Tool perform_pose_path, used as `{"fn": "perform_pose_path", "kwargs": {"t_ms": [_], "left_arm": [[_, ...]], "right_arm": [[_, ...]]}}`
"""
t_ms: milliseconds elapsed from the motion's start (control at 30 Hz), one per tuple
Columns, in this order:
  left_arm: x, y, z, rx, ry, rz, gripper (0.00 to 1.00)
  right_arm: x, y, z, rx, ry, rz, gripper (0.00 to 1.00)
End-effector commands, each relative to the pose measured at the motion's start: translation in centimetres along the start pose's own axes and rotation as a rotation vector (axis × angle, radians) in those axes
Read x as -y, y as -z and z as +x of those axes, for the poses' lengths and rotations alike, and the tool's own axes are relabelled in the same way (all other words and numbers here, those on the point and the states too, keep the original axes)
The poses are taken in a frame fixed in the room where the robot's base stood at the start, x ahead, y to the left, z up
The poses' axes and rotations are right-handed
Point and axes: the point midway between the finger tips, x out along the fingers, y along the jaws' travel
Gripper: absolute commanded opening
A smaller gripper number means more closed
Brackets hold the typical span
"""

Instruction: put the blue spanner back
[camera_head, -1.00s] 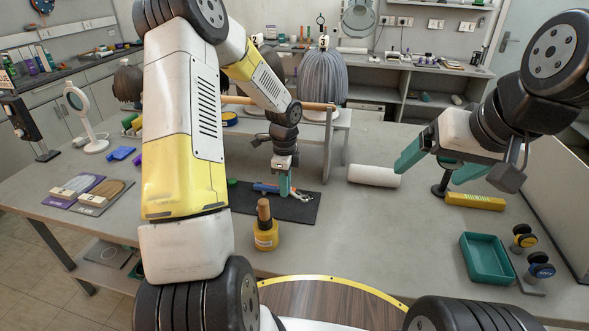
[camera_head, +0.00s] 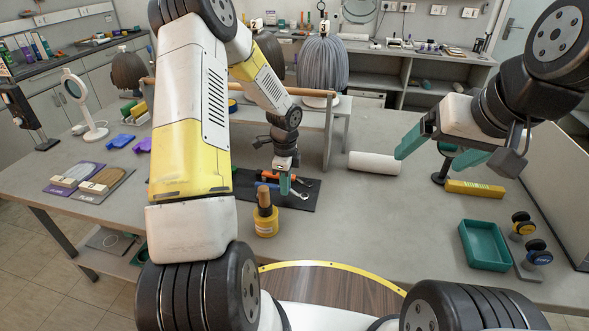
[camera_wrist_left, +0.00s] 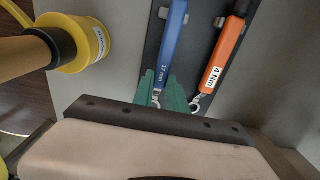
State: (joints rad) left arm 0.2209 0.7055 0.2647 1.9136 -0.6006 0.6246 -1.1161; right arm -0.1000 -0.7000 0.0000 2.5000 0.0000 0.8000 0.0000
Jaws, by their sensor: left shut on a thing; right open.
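The blue spanner (camera_wrist_left: 172,42) has a handle marked 17 mm and a metal end. My left gripper (camera_wrist_left: 172,98) is shut on its metal part, just below the handle. In the head view the left gripper (camera_head: 285,188) points down over the dark mat (camera_head: 305,203). My right gripper (camera_head: 440,150) is open and empty, raised above the right of the table.
An orange tool (camera_wrist_left: 222,62) marked 4 Nm lies beside the spanner on the mat. A white roll (camera_head: 373,163), a yellow bar (camera_head: 474,188) and a teal tray (camera_head: 485,246) are to the right.

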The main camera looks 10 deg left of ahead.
Motion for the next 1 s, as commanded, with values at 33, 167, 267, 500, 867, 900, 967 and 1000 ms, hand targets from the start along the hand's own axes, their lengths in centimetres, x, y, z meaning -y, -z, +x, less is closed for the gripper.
{"fn": "perform_pose_path", "kwargs": {"t_ms": [33,167,267,500,867,900,967,1000], "left_arm": [[0.0,0.0,0.0,0.0,0.0,0.0,0.0],[0.0,0.0,0.1,0.0,0.0,0.0,0.0],[0.0,0.0,0.3,0.0,0.0,0.0,0.0],[0.0,0.0,0.9,0.0,-0.001,0.001,0.0],[0.0,0.0,1.8,0.0,0.0,0.001,0.0],[0.0,0.0,1.9,0.0,0.0,0.0,0.0],[0.0,0.0,2.0,0.001,0.0,0.0,0.0],[0.0,0.0,2.1,0.001,0.0,0.0,0.0]], "right_arm": [[0.0,0.0,0.0,0.0,0.0,0.0,0.86],[0.0,0.0,0.0,0.0,0.0,0.0,0.86],[0.0,0.0,0.0,0.0,0.0,0.0,0.86],[0.0,0.0,0.0,0.0,0.0,0.0,0.86],[0.0,0.0,0.0,0.0,0.0,0.0,0.86],[0.0,0.0,0.0,0.0,0.0,0.0,0.86],[0.0,0.0,0.0,0.0,0.0,0.0,0.86],[0.0,0.0,0.0,0.0,0.0,0.0,0.86]]}}
